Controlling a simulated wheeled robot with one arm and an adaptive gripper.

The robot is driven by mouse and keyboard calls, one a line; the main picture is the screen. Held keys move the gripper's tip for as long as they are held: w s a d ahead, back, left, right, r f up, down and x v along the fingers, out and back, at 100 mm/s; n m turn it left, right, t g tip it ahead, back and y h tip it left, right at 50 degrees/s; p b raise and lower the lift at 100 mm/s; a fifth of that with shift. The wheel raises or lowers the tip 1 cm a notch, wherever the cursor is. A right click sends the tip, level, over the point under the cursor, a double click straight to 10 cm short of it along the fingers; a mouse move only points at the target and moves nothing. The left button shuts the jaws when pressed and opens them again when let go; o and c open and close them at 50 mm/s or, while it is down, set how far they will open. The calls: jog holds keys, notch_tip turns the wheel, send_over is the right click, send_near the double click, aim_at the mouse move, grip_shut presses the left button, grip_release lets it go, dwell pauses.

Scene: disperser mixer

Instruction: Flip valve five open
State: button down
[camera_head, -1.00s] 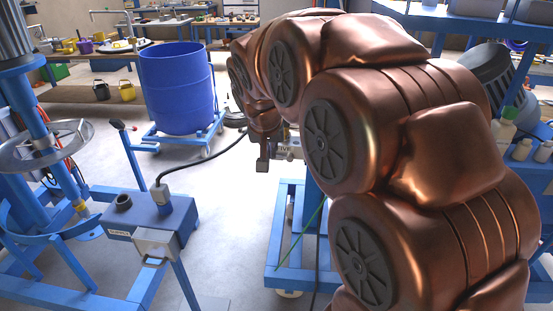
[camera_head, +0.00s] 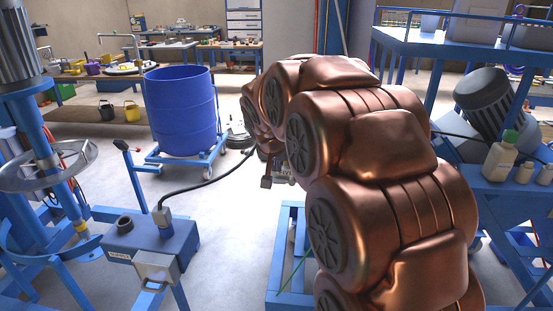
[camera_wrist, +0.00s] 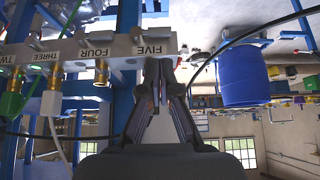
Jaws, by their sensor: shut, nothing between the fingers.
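The pale valve manifold (camera_wrist: 120,45) crosses the upper left of the wrist view. It is labelled TWO, THREE, FOUR and FIVE, with upside-down surroundings. My gripper (camera_wrist: 160,64) is shut and empty, its fingertips at or just below the FIVE end. I cannot tell whether they touch anything. The handle of valve five is not clear; my fingers cover much of that area. The brass fitting of valve four (camera_wrist: 102,75) shows left of my fingers, and a white-hosed fitting is under THREE. In the head view my arm hides most of the manifold (camera_head: 283,170).
A blue drum (camera_head: 182,112) stands on a wheeled dolly behind the manifold. A black hose (camera_head: 205,184) runs from a blue box (camera_head: 150,240) towards the manifold. Bottles (camera_head: 500,157) stand on a blue platform at right. Open floor lies between box and stand.

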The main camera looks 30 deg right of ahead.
aim_at(279, 181)
jog(key=p+x, duration=0.2)
jog(key=x, duration=0.7)
jog(key=shift+w+d+f+p, duration=0.1)
jog(key=shift+f+p, duration=0.2)
